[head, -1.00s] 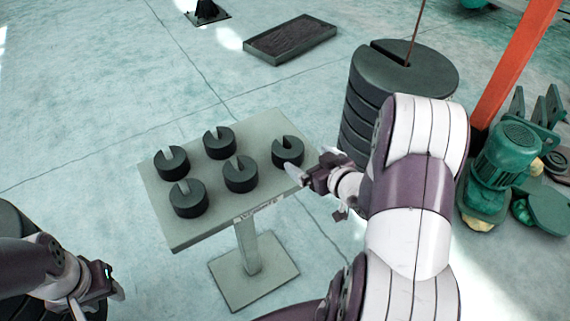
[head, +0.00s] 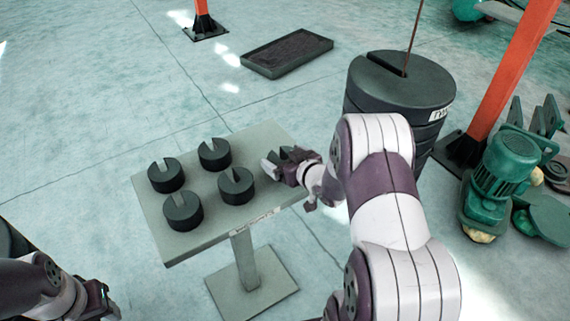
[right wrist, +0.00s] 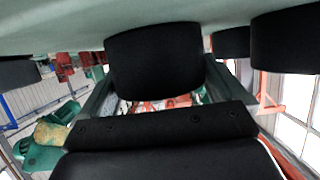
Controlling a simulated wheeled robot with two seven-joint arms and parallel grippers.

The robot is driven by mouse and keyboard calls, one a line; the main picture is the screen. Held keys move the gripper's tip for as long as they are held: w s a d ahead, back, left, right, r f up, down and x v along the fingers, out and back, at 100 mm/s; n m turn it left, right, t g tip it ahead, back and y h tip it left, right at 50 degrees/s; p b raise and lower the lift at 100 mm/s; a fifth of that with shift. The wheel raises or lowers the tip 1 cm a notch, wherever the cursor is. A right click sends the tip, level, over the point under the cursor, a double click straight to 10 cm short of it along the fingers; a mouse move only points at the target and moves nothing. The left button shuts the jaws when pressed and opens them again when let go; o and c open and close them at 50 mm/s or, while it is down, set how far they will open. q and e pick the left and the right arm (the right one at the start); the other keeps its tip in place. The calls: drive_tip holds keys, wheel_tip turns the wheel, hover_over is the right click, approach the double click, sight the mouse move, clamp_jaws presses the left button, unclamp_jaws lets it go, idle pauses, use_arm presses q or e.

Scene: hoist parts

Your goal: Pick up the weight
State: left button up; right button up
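Several dark, round slotted weights stand on the pale pedestal table (head: 185,245). Four are uncovered: a back weight (head: 214,155), a left weight (head: 166,176), a front weight (head: 183,212) and a middle weight (head: 236,186). My right gripper (head: 277,163) is at the rightmost weight, at the table's right edge, and largely hides it in the head view. In the right wrist view this weight (right wrist: 155,62) sits between the two spread fingers, on the table surface; firm contact cannot be made out. My left gripper (head: 105,300) is low at the left, away from the table, its fingers partly cut off.
A stack of large dark weights (head: 398,85) with a rod stands behind my right arm. An orange post (head: 510,75) and a green motor (head: 505,165) are at the right. A shallow dark tray (head: 287,52) lies on the floor behind the table.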

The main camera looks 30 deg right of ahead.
drive_tip(key=c, duration=0.5)
drive_tip(key=shift+w+r, duration=0.15)
drive_tip(key=shift+r, duration=0.1)
drive_tip(key=shift+c, duration=1.2)
drive_tip(key=shift+d, duration=0.1)
drive_tip(key=shift+w+r, duration=0.1)
drive_tip(key=shift+r, duration=0.45)
drive_tip(key=r, duration=0.1)
drive_tip(key=r+p, duration=0.1)
drive_tip(key=r, duration=0.1)
drive_tip(key=shift+s+d+r+p, duration=0.2)
drive_tip(key=shift+d+p, duration=0.05)
drive_tip(key=shift+p, duration=0.05)
drive_tip(key=s+d+r+p, duration=0.2)
drive_tip(key=s+d+r, duration=0.3)
drive_tip(key=d, duration=0.4)
drive_tip(key=shift+s+d+r+p, duration=0.2)
drive_tip(key=shift+s+r+p, duration=0.2)
drive_tip(key=shift+r, duration=0.25)
